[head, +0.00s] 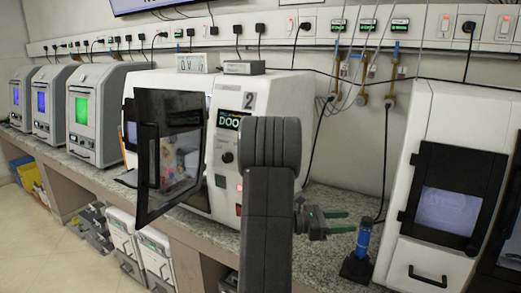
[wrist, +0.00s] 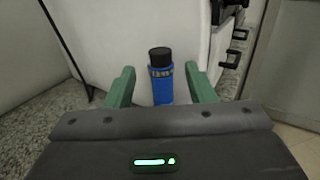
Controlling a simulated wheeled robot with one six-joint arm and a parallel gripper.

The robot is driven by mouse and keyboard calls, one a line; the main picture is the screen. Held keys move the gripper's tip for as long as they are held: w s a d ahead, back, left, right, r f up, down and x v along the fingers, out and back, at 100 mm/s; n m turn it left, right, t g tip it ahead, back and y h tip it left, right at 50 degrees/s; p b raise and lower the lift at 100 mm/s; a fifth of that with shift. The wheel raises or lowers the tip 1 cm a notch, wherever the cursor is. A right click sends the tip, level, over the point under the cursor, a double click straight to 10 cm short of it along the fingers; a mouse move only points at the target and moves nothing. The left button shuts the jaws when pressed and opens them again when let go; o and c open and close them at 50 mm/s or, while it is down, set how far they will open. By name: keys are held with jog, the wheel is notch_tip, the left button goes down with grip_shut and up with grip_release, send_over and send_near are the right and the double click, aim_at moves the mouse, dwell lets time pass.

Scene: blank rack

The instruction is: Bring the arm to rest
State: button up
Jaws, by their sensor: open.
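My gripper (head: 338,221) is at the end of my dark arm, over the counter, with its green fingers pointing right. In the wrist view my gripper (wrist: 161,88) has its two green fingers spread apart with nothing held between them. A blue bottle with a black cap (head: 363,240) stands upright on a dark base on the counter, to the right of the fingers. The bottle (wrist: 161,85) shows beyond the gap between the fingers in the wrist view. My arm hides part of the machine behind it.
A white machine (head: 178,87) numbered 2 has its dark door (head: 158,160) swung open towards the front. Another white machine (head: 427,108) with a dark window stands right of the bottle. Several smaller machines (head: 95,108) line the counter (head: 85,165) at left. Drawers are below.

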aim_at(367, 219)
jog(key=d, duration=0.7)
jog(key=shift+d+p, duration=0.3)
jog(key=shift+p, duration=0.05)
